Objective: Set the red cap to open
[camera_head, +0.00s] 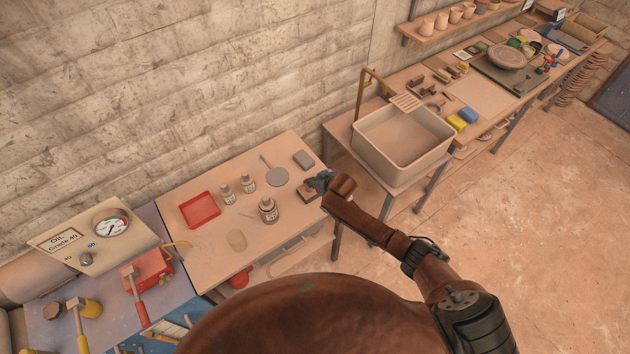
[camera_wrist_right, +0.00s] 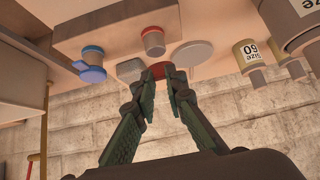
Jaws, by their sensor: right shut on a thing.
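My right gripper (camera_head: 320,182) is at the right end of the bench, over a small dark block (camera_head: 308,191). In the right wrist view its fingertips (camera_wrist_right: 168,72) are shut on the red cap (camera_wrist_right: 156,71), which is partly hidden by the fingers. Close by, the block (camera_wrist_right: 110,27) carries a short stub with a red ring (camera_wrist_right: 153,40) and no cap on it. The red cap looks apart from the red-ringed stub. In the head view the cap is not clearly seen. My left gripper is in neither view.
The bench (camera_head: 215,245) also holds a red tray (camera_head: 200,210), several bottles including a large one (camera_head: 268,210), a grey disc (camera_head: 277,177) and a grey block (camera_head: 303,160). A sink (camera_head: 405,160) stands to the right. The bench front is mostly clear.

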